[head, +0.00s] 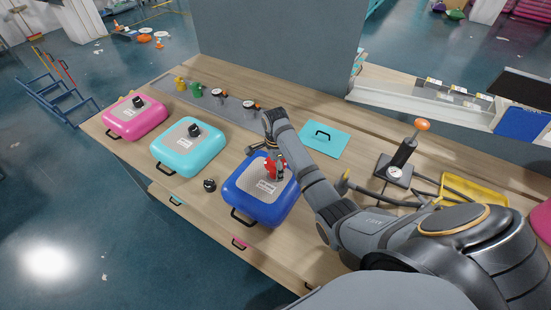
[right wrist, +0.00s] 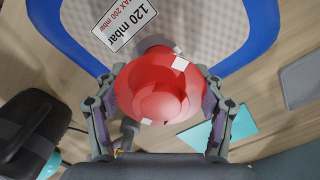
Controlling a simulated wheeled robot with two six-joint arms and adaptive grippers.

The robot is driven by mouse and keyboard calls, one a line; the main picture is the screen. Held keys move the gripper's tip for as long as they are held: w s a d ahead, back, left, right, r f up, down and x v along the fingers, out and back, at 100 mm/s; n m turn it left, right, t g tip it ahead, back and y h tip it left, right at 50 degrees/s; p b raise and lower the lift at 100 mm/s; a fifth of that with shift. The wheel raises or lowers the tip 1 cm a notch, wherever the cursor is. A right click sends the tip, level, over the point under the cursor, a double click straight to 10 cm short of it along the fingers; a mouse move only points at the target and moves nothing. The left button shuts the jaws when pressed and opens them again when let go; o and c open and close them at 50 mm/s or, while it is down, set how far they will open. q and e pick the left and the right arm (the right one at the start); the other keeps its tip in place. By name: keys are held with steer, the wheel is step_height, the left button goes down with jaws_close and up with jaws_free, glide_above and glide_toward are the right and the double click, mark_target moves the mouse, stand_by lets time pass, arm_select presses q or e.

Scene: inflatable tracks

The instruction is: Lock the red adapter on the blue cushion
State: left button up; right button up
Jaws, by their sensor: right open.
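The blue cushion (head: 250,203) lies on the wooden bench, with a grey textured top panel and a white label. The red adapter (head: 271,169) stands on its top panel, partly hidden by my right gripper (head: 277,160). In the right wrist view the round red adapter (right wrist: 158,88) sits between the two fingers of my right gripper (right wrist: 159,100), with the blue cushion's rim (right wrist: 262,25) and a "120 mbar" label behind it. The fingers are open on either side of the adapter. I cannot tell whether they touch it. My left gripper is not in view.
A black cap (head: 210,185) lies left of the blue cushion. Turquoise (head: 172,158) and pink (head: 126,122) cushions with black caps sit further left. Yellow (head: 180,84) and green (head: 196,90) adapters stand behind. A hand pump (head: 403,153) and yellow tray (head: 472,193) are at right.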

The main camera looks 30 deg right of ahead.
steer(key=shift+f, duration=0.3)
steer(key=c, duration=1)
steer(key=shift+r+n+p, duration=0.2)
steer(key=shift+n+p, duration=0.65)
steer(key=shift+n, duration=0.05)
steer(key=shift+n+p, duration=0.75)
steer(key=shift+n, duration=0.35)
steer(key=shift+f+n, duration=0.2)
steer(key=shift+n, duration=0.4)
